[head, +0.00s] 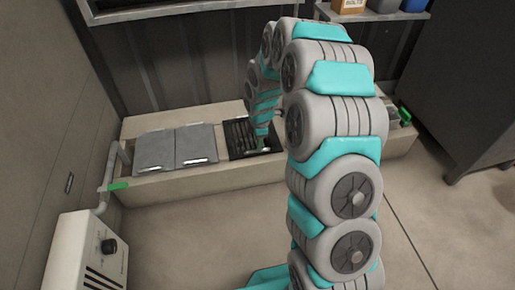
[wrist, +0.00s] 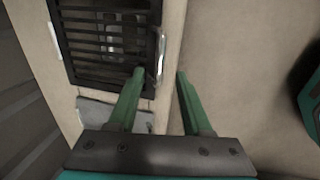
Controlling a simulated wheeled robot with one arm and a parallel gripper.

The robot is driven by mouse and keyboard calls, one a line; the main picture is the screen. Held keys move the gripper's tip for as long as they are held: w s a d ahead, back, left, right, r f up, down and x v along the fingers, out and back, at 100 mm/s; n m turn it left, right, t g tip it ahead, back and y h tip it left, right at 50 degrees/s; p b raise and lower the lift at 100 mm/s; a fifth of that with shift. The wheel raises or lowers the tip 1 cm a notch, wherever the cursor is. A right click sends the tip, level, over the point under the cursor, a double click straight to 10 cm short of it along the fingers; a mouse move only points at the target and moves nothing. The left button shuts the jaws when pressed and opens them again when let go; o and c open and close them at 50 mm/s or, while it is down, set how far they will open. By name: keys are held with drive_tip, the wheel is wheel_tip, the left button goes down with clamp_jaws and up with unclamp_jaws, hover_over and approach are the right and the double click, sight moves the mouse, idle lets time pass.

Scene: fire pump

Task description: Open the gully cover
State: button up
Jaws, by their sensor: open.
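The gully cover appears to be the dark slatted grate (head: 238,133) set in the top of a low concrete plinth (head: 215,178). In the wrist view the grate (wrist: 90,45) lies flat and closed, with dim shapes under its slats. A pale bar handle (wrist: 160,55) runs along its edge near the plinth's rim. My gripper (wrist: 161,73) is open, with its two green fingers pointing at the handle. The handle shows just beyond the gap between the fingertips, and I cannot tell the remaining distance. In the head view my arm partly hides the grate's right side.
Two grey plates (head: 175,148) with pale front handles lie left of the grate. A pipe with a green lever (head: 118,186) stands at the plinth's left end. A white unit (head: 88,255) is at front left, a dark cabinet (head: 465,90) at right. Floor before the plinth is clear.

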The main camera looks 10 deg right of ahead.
drive_tip(key=f, duration=0.2)
drive_tip(key=w+f, duration=0.1)
drive_tip(key=f, duration=0.1)
drive_tip(key=shift+f, duration=0.3)
clamp_jaws()
idle(1.1)
